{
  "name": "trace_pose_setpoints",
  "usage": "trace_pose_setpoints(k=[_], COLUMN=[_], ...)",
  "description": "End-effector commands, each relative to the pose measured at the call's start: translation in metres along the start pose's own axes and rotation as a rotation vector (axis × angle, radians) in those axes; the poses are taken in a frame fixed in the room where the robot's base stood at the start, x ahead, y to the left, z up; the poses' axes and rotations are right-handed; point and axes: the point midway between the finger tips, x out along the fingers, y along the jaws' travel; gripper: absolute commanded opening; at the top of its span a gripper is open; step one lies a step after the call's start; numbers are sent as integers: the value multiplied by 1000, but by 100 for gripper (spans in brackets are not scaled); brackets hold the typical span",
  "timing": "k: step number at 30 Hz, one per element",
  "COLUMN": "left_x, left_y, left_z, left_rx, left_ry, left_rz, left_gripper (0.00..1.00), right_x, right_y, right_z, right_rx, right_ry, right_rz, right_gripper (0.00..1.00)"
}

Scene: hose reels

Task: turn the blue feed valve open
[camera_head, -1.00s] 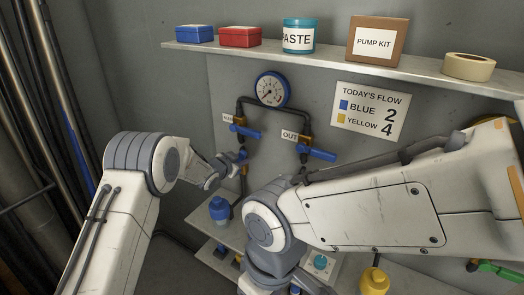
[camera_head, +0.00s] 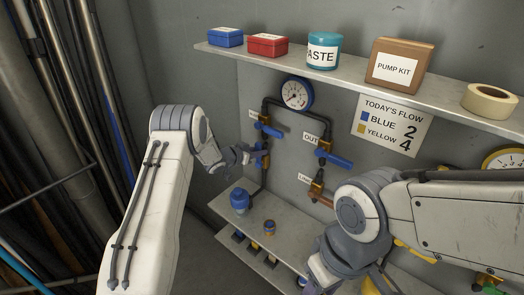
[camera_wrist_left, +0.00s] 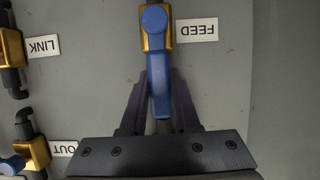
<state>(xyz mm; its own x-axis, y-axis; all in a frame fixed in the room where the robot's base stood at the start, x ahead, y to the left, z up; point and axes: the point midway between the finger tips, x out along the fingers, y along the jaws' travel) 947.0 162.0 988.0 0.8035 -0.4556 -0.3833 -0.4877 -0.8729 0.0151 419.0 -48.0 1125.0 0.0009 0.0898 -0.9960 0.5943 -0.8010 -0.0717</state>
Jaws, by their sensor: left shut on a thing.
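The blue feed valve has a blue lever (camera_wrist_left: 158,88) on a brass body (camera_wrist_left: 157,38), beside a FEED label (camera_wrist_left: 197,30) that reads upside down in the left wrist view. The lever points along the pipe there, slightly tilted. My left gripper (camera_wrist_left: 158,95) has a finger on each side of the lever and is shut on it. In the head view, my left gripper (camera_head: 250,155) is at the left pipe, below the upper-left valve, and largely covers the feed valve. My right arm comes in from the right; its gripper is not visible.
The OUT valve (camera_head: 335,160) with a blue lever and the LINK valve (camera_head: 317,187) are to the right. A gauge (camera_head: 297,94) tops the piping. A shelf (camera_head: 350,76) with boxes runs above. A blue-capped item (camera_head: 239,201) stands on the lower ledge.

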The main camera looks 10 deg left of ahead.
Motion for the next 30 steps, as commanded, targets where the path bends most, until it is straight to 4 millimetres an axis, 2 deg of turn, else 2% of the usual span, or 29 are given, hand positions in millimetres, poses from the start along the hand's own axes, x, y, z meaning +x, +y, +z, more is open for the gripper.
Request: trace_pose_setpoints(k=[4, 5, 6, 7, 16, 20, 23, 30], left_x=[0, 0, 0, 0, 0, -6, -19, -66], left_y=[-3, -3, -3, -3, -1, -1, -2, -3], left_z=[-3, -4, -4, -3, -2, -1, 0, -1], left_rx=[-3, -3, -3, -2, -1, -1, 0, -1], left_ry=[7, 7, 7, 7, 3, 2, 2, 5], left_rz=[-7, -7, -7, -7, -4, -4, -5, -8], left_gripper=[0, 33, 49, 60, 60, 60, 60, 60], right_x=[0, 0, 0, 0, 0, 3, 7, 19], right_y=[0, 0, 0, 0, 0, 0, 0, 1], right_z=[0, 0, 0, 0, 0, 0, 0, 1], right_rx=[0, 0, 0, 0, 0, 0, 0, -1], right_ry=[0, 0, 0, 0, 0, 0, 0, 0], right_rz=[0, 0, 0, 0, 0, 0, 0, 0], right_gripper=[50, 50, 50, 50, 50, 50, 50, 50])
